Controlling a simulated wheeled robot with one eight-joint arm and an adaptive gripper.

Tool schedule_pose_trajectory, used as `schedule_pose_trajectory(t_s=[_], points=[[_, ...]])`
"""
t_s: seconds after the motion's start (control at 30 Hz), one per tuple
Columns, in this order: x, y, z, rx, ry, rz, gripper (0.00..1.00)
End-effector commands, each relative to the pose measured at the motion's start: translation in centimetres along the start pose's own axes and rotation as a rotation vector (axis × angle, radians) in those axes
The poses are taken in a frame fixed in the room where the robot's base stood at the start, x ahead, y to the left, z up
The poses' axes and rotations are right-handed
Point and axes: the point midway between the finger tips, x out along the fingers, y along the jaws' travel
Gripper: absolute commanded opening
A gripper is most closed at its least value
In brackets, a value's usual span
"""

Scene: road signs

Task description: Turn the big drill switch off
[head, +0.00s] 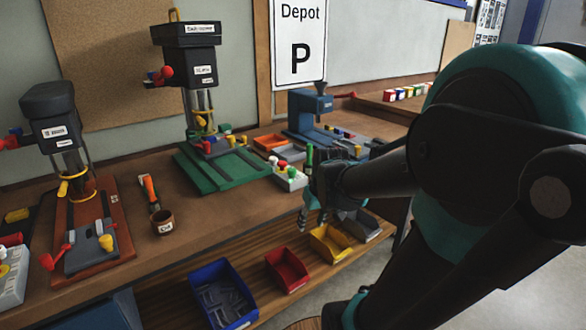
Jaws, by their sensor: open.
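The big drill (187,42) is a tall black press on a green base (225,172), left of centre in the head view. A red knob (165,72) sticks out on the left of its head, and white labels are on its front. A small coloured part is beside the red knob; I cannot tell which part is the switch or its position. My gripper (313,222) is open, pointing down over the bench's front edge, right of the green base and apart from the drill. My arm hides part of the bench at right.
A smaller drill (55,125) on a red-brown base stands at left. A blue-grey machine (310,112) stands behind my gripper.

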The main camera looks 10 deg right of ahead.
Motion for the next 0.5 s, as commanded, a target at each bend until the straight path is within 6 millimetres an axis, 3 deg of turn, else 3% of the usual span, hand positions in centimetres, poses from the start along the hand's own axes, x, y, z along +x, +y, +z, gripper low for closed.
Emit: schedule_pose_trajectory(t_s=[0.03,0.2,0.33,0.5], points=[[-1.7,0.9,-3.5,-0.046,-0.003,-0.019,0.49],[-7.5,3.2,-12.8,-0.23,0.002,-0.091,0.49],[-11.8,4.8,-18.0,-0.354,0.017,-0.139,0.49],[-15.6,5.9,-21.8,-0.46,0.038,-0.178,0.49]])
